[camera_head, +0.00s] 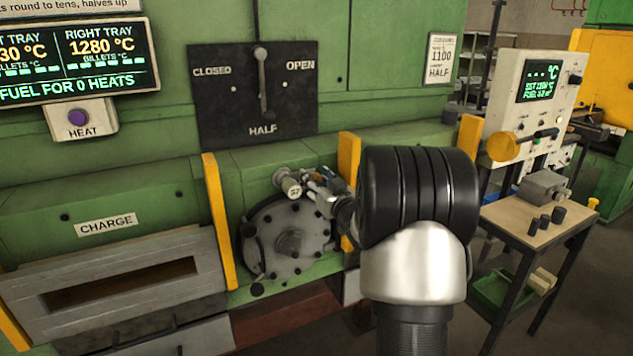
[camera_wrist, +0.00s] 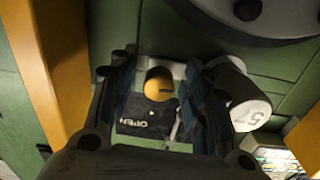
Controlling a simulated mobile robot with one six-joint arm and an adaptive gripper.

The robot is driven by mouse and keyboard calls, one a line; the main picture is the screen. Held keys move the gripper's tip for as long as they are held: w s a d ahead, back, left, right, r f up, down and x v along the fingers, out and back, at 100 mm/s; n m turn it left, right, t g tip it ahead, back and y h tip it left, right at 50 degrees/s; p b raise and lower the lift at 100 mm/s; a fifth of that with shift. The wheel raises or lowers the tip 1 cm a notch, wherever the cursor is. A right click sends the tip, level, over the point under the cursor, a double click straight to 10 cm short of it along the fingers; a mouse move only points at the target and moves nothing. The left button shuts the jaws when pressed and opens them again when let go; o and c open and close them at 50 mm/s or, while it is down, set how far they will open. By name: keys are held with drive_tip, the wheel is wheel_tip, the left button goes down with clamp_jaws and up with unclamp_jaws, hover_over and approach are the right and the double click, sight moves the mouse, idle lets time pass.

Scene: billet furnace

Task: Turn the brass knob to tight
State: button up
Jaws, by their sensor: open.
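The brass knob (camera_wrist: 158,84) shows in the wrist view as a round yellow face with a small dark mark. It lies between the two blue-padded fingers of my gripper (camera_wrist: 163,78), with a finger on each side. My gripper is open, and I cannot tell whether either finger touches the knob. In the head view my gripper (camera_head: 322,184) is at the upper right of the round bolted flange (camera_head: 285,240). The knob cannot be made out clearly there, behind the fingers and my wrist. Any tight marking is not readable.
A pale cylinder (camera_head: 289,184) marked 57 sits close beside my gripper, and it also shows in the wrist view (camera_wrist: 238,98). Yellow posts (camera_head: 219,220) flank the flange. A dark lever plate (camera_head: 253,92) is above. A small table (camera_head: 532,216) stands right.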

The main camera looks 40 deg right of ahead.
drive_tip(key=shift+c, duration=0.2)
clamp_jaws()
idle(0.4)
